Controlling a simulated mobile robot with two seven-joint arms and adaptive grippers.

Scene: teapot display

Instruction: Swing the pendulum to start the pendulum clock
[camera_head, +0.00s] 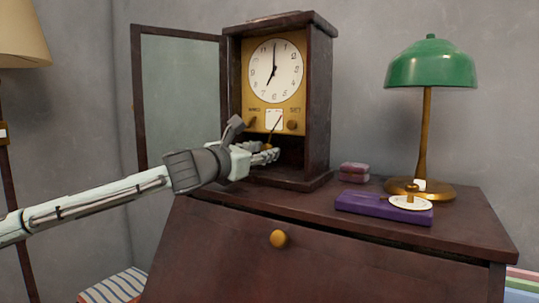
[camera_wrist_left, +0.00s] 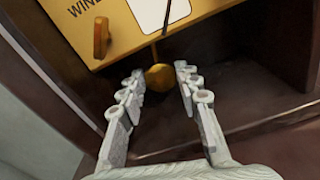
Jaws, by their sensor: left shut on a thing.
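The pendulum clock (camera_head: 325,95) stands on a dark wooden cabinet, with its glass door (camera_head: 180,90) open to the left. Its white dial (camera_head: 275,72) has hands near seven o'clock. My left gripper (camera_head: 272,156) reaches into the lower case from the left. In the left wrist view, the round brass bob (camera_wrist_left: 160,77) sits between the fingertips of this gripper (camera_wrist_left: 159,74), which is shut on it. My right gripper is not in view.
A wind key (camera_wrist_left: 100,38) is on the plate close to the fingers, and a set knob (camera_head: 292,125) is at its right. The cabinet (camera_head: 340,262) is below.

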